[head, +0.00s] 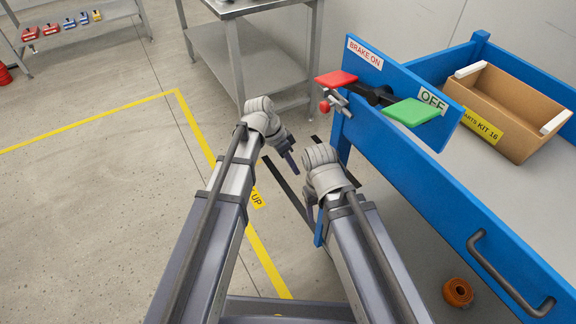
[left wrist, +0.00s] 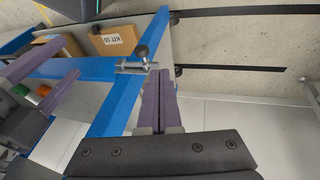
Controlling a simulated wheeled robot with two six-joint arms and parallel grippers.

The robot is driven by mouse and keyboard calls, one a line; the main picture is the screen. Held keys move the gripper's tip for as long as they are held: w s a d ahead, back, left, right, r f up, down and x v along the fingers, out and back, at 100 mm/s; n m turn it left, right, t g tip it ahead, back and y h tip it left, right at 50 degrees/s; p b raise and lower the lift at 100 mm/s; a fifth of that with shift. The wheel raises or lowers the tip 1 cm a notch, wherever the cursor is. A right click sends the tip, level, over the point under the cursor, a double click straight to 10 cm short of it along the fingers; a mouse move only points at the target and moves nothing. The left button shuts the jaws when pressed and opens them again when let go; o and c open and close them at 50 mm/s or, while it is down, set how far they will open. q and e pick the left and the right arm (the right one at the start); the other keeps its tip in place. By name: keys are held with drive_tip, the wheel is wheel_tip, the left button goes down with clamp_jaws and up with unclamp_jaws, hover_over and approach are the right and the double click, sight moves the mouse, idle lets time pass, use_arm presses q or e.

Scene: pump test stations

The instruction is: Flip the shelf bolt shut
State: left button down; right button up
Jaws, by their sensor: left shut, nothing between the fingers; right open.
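The shelf bolt (head: 338,98) is a small grey metal bolt with a red ball knob (head: 325,106). It sits at the near left end of the blue cart frame, below the red pedal. In the left wrist view the grey bolt (left wrist: 133,68) lies just left of my finger tips, its knob looking dark; I cannot tell whether they touch. My left gripper (head: 292,163) is shut and empty, its purple fingers pointing toward the cart in the head view. My right gripper (head: 311,214) is open, lower and beside the cart's edge; its fingers are partly hidden by its wrist.
A red pedal (head: 336,80) and a green pedal (head: 411,112) are on the blue panel with BRAKE ON and OFF signs. A cardboard box (head: 510,110) and an orange roll (head: 458,292) are at the cart. A grey table (head: 235,60) stands behind.

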use_arm(q)
drive_tip(key=f+b, duration=0.1)
drive_tip(key=s+d+f+b, duration=0.1)
drive_tip(key=f, duration=0.1)
drive_tip(key=s+d+f+b, duration=0.1)
drive_tip(key=shift+s+d+f, duration=0.1)
drive_tip(key=shift+s+f, duration=0.05)
drive_tip(key=shift+s, duration=0.05)
idle(0.3)
drive_tip(key=s+d, duration=0.1)
drive_tip(key=s, duration=0.1)
drive_tip(key=s+d, duration=0.1)
drive_tip(key=s, duration=0.1)
drive_tip(key=shift+d, duration=0.3)
drive_tip(key=shift+w, duration=0.1)
